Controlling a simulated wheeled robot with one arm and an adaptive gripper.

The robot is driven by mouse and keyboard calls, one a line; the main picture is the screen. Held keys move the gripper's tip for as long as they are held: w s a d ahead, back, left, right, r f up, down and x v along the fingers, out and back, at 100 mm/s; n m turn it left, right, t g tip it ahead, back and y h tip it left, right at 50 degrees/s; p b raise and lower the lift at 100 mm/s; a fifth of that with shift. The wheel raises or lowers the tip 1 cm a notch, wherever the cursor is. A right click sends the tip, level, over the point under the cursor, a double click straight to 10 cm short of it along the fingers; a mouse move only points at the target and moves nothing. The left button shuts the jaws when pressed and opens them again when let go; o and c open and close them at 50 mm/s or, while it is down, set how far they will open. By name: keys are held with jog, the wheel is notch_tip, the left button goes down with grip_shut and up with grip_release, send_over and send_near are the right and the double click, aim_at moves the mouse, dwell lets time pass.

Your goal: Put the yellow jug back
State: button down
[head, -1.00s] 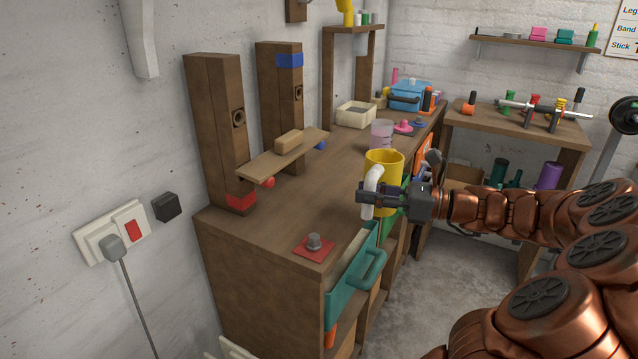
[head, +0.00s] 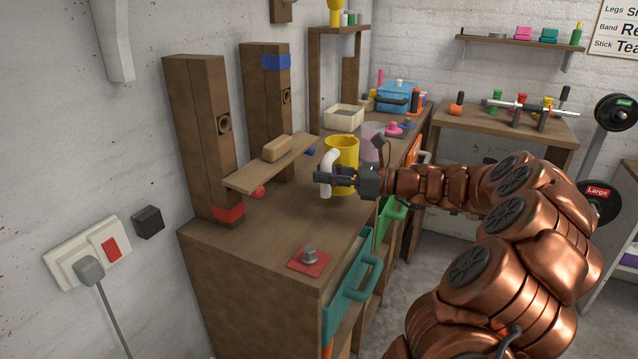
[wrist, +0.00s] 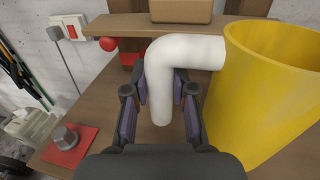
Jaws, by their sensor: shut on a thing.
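The yellow jug (head: 342,153) is upright over the wooden workbench top (head: 285,215), with its white handle (head: 328,174) toward the front left. My gripper (head: 322,176) is shut on the white handle. In the wrist view the white handle (wrist: 185,52) runs down between the two fingers of my gripper (wrist: 160,112). The yellow jug wall (wrist: 262,85) fills the right side there. I cannot tell whether the jug's base touches the bench.
A plank with a wooden block (head: 278,148) lies just left of the jug. A clear cup (head: 372,140) stands close behind it. A red plate with a grey knob (head: 309,258) is at the front.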

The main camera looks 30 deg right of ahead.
jog(key=shift+w+f, duration=0.75)
jog(key=shift+f, duration=0.2)
jog(key=shift+w+f, duration=0.75)
jog(key=shift+f, duration=0.15)
jog(key=shift+f, duration=0.1)
jog(key=c, duration=1)
grip_release()
jog(key=shift+o, duration=0.2)
jog(key=shift+s+d, duration=0.2)
jog(key=shift+s, duration=0.05)
jog(key=v, duration=1.1)
jog(key=shift+s, duration=0.15)
